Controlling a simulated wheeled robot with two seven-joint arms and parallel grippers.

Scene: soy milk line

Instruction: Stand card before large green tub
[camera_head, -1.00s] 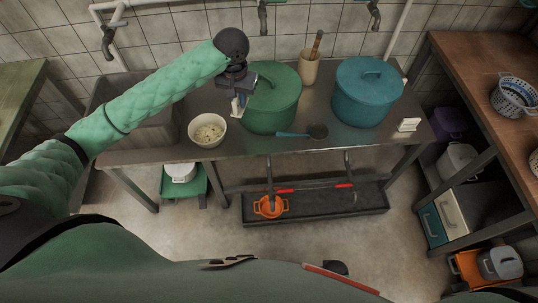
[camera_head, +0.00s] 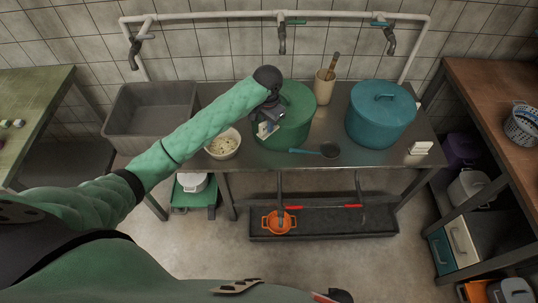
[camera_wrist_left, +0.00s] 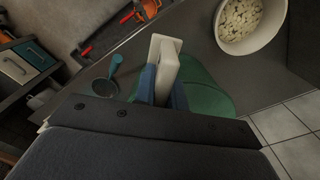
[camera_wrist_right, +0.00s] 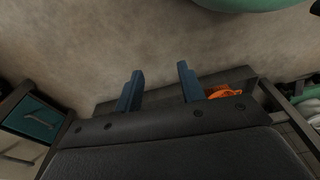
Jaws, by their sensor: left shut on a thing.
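The large green tub (camera_head: 299,122) stands on the metal table, partly hidden by my left gripper in the head view; its green side also shows behind the fingers in the left wrist view (camera_wrist_left: 208,95). My left gripper (camera_head: 267,124) is at the tub's front left. It is shut on a small white card (camera_wrist_left: 163,62), which also shows in the head view (camera_head: 264,131). I cannot tell whether the card touches the table. My right gripper (camera_wrist_right: 158,88) is open and empty over the floor, and it is not seen in the head view.
A bowl of pale pieces (camera_head: 222,146) stands left of the gripper. A dark ladle (camera_head: 328,150) with a blue-green handle lies in front of the green tub. A blue tub (camera_head: 380,117) and another white card (camera_head: 421,147) stand to the right. A grey basin (camera_head: 150,118) is at left.

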